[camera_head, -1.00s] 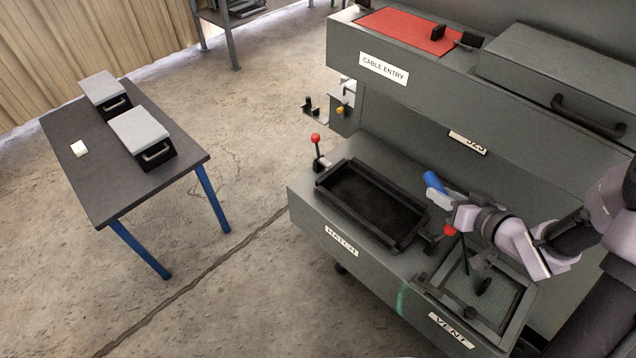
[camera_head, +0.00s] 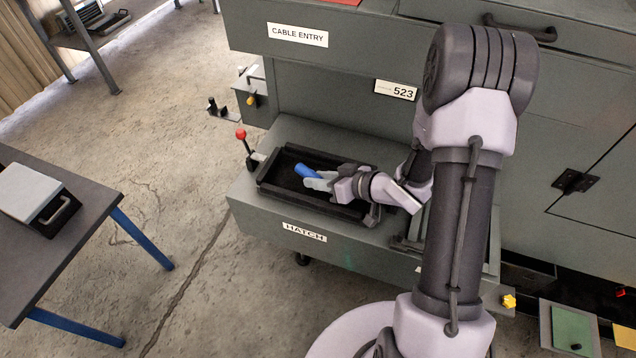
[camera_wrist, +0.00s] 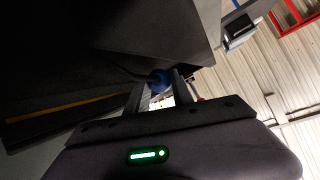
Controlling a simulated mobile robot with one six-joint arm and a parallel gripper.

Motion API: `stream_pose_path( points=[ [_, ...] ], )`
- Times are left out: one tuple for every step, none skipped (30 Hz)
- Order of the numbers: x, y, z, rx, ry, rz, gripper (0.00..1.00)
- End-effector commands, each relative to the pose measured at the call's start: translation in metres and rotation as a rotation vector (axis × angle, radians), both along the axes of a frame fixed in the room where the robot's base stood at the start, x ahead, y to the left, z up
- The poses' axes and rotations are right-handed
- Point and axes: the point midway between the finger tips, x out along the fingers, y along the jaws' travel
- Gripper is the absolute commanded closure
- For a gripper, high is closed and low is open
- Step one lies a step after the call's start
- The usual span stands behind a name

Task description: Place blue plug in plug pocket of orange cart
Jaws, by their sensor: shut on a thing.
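The blue plug (camera_head: 307,170) is a short blue cylinder held at the end of my gripper (camera_head: 318,182). In the head view, my gripper and the plug overlap the black-framed hatch opening (camera_head: 267,186) on the grey machine; how high they are above it I cannot tell. In the wrist view, the plug (camera_wrist: 159,80) sits between the two fingers of my gripper (camera_wrist: 160,92), which are shut on it. Neither an orange cart nor a plug pocket can be made out in any view.
The grey machine (camera_head: 360,140) carries a "CABLE ENTRY" label, and its upper body rises behind the hatch. A red-knobbed lever (camera_head: 241,135) stands left of the opening. A dark table (camera_head: 75,215) with a grey-lidded box (camera_head: 30,194) is at left. Open concrete floor (camera_head: 190,235) lies between.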

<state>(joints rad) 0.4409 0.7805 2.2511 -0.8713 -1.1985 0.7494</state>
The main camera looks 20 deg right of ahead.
Motion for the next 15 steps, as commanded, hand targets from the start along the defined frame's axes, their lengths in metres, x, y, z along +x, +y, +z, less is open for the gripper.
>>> stream_pose_path(
  points=[
    [0.0,0.0,0.003,-0.001,-0.002,0.001,1.0],
    [0.0,0.0,0.003,-0.001,-0.002,0.001,1.0],
    [0.0,0.0,0.003,0.0,-0.001,0.0,1.0],
    [0.0,0.0,0.003,0.0,-0.001,0.0,1.0],
    [0.0,0.0,0.003,0.0,-0.001,0.0,1.0],
    [0.0,0.0,0.001,0.0,-0.001,0.0,1.0],
    [0.0,0.0,0.0,0.0,-0.001,0.0,1.0],
    [0.0,0.0,-0.001,0.0,-0.001,0.0,1.0],
    [0.0,0.0,-0.002,-0.001,-0.001,-0.001,1.0],
    [0.0,0.0,-0.003,-0.001,-0.001,-0.001,1.0],
    [0.0,0.0,-0.004,-0.001,-0.001,-0.001,1.0],
    [0.0,0.0,-0.005,-0.001,-0.001,-0.001,1.0],
    [0.0,0.0,-0.006,-0.001,-0.001,-0.001,1.0],
    [0.0,0.0,-0.007,-0.001,-0.001,-0.001,1.0],
    [0.001,0.0,-0.008,-0.001,-0.001,-0.001,1.0]
  ],
)
